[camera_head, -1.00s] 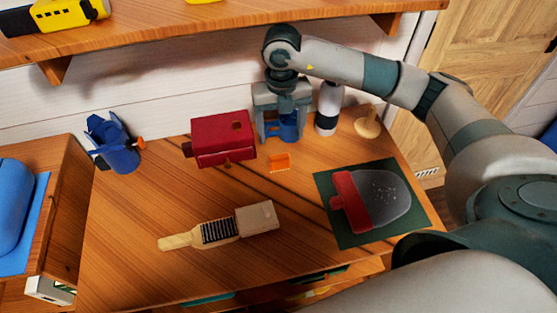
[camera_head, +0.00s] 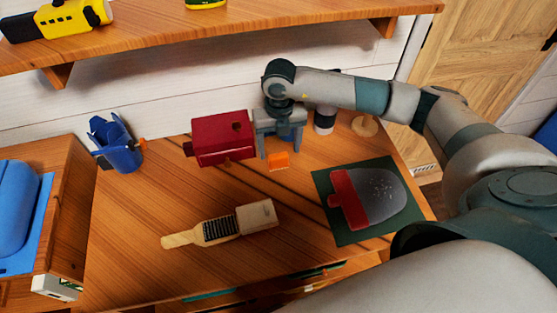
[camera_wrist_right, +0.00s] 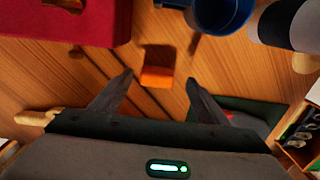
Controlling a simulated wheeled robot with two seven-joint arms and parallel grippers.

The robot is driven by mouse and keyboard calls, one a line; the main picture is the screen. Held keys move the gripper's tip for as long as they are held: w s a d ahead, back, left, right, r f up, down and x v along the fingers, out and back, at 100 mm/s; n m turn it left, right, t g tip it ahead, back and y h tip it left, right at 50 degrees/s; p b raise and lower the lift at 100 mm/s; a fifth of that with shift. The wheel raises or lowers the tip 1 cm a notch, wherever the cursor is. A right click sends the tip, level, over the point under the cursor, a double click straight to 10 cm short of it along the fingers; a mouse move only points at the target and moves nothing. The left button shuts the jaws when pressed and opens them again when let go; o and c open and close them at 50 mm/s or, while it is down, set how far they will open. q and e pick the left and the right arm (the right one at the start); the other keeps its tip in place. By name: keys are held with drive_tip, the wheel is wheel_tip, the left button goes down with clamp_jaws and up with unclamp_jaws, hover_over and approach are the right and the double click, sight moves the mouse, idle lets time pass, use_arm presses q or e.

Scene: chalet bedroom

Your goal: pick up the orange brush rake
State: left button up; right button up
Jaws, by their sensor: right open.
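The orange brush rake (camera_head: 278,162) is a small orange block-like piece lying on the wooden desk, in front of the red box-shaped object. It also shows in the right wrist view (camera_wrist_right: 157,76), between and just ahead of the two fingertips. My right gripper (camera_head: 280,149) points down, open and empty, with its fingers close behind and around the orange piece. Its two fingers show spread in the right wrist view (camera_wrist_right: 159,82). Whether they touch the piece I cannot tell. My left gripper is not in view.
The red box-shaped object (camera_head: 223,140) stands close left of the gripper. A blue cup (camera_wrist_right: 222,12) and a white-and-dark cylinder (camera_head: 324,120) stand behind. A wooden brush (camera_head: 212,232) lies in front, and a red-and-grey scraper (camera_head: 370,197) lies on a dark green mat (camera_head: 342,236) at right.

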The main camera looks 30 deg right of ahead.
sight(278, 156)
drive_tip(key=shift+s+a+f+p, duration=0.15)
drive_tip(key=shift+f+p, duration=0.25)
drive_tip(key=shift+p, duration=0.15)
wheel_tip(278, 156, down, 4)
drive_tip(key=shift+s+a+r+p, duration=0.1)
drive_tip(key=shift+s+a+p, duration=0.05)
drive_tip(key=shift+p, duration=0.8)
drive_tip(key=shift+f, duration=0.3)
drive_tip(key=shift+c, duration=0.6)
drive_tip(key=c, duration=1.1)
